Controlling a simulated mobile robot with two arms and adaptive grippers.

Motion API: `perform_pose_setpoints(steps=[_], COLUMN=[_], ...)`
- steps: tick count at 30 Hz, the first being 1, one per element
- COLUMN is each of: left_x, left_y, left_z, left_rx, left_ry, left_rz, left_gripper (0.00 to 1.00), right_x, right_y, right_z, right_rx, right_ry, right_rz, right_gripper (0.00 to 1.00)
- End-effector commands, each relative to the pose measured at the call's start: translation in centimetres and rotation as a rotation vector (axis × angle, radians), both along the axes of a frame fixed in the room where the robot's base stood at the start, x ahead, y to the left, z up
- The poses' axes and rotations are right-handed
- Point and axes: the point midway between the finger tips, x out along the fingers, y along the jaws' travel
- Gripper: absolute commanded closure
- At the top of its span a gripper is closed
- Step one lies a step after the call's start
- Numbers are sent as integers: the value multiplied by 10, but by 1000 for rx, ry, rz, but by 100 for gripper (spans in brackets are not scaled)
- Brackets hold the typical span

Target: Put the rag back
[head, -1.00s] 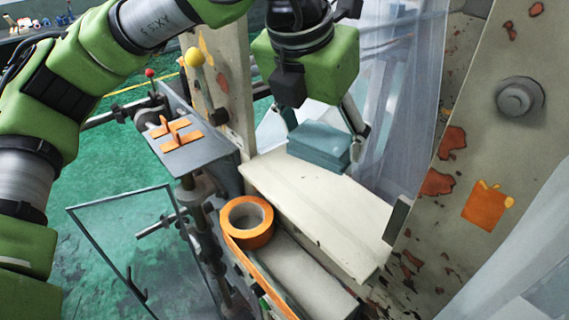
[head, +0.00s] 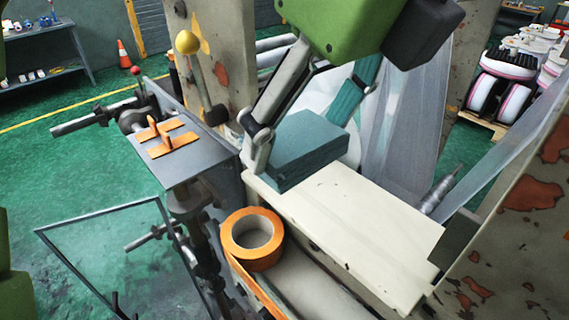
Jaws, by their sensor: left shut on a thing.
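The rag (head: 300,158) is a folded teal block at the far left end of a cream ledge (head: 345,215). My left gripper (head: 303,126) comes down from the top of the head view and is shut on the rag. One finger is against its near left side; the other is at its far side and partly hidden. The rag is at or just above the ledge top; I cannot tell if it bears on it. My right gripper is not in view.
A roll of orange tape (head: 252,240) stands in front of the ledge. A grey plate (head: 185,155) with orange pieces is at the left, above a clear panel (head: 110,255). Cream posts (head: 525,225) flank the ledge, and translucent sheeting (head: 405,130) hangs behind. The ledge's right part is clear.

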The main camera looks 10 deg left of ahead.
Motion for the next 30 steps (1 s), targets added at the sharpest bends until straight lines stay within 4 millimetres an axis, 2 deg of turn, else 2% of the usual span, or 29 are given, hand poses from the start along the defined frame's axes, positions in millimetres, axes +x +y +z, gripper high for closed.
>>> perform_pose_setpoints(steps=[2,5,15,21,30], left_x=[0,10,87,110,128], left_y=[1,5,29,36,42], left_z=[0,-4,-38,-73,-95], left_rx=[0,0,-2,-1,-1], left_ry=[0,7,9,7,4], left_rz=[29,42,42,38,40], left_gripper=[51,51,51,51,51], right_x=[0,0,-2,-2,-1], right_y=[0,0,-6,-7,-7], right_z=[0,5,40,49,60], right_rx=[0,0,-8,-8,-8], right_ry=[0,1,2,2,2], right_rz=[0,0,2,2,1], right_gripper=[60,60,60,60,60])
